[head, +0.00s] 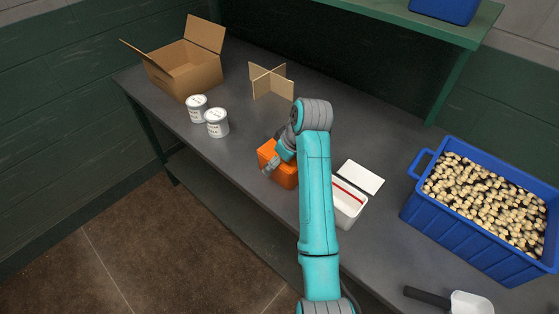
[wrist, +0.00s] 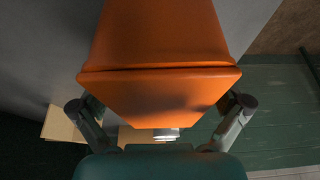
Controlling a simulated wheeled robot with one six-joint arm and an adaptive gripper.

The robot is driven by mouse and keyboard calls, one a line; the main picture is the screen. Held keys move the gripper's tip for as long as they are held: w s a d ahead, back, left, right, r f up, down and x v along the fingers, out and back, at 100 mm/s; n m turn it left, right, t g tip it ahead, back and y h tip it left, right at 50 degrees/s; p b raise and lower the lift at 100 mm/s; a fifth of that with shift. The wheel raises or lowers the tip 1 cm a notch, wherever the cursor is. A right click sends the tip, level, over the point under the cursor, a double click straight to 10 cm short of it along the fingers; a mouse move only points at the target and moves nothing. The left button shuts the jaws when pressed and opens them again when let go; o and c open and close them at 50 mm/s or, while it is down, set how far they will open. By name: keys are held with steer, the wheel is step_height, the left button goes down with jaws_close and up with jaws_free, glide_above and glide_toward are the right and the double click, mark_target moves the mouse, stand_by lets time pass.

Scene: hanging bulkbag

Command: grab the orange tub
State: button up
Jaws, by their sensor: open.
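The orange tub (head: 287,178) stands on the grey bench near its front edge, partly hidden behind my arm in the head view. In the wrist view the orange tub (wrist: 160,50) fills the upper middle, with a dark seam across it below a rim-like edge. My gripper (head: 277,162) is at the tub in the head view. In the wrist view my gripper (wrist: 160,103) is open, with one finger on each side of the tub's near end. I cannot tell whether either finger touches it.
A white container (head: 347,203) and a white flat panel (head: 361,177) are right of the tub. Two white cans (head: 206,115), an open cardboard box (head: 185,68) and a wooden cross divider (head: 270,82) are further left. A full blue crate (head: 455,235) and a scoop (head: 468,302) are right.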

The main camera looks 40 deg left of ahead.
steer(key=shift+a+f, duration=0.2)
steer(key=shift+f, duration=0.4)
steer(key=shift+f, duration=0.15)
steer(key=c, duration=1.2)
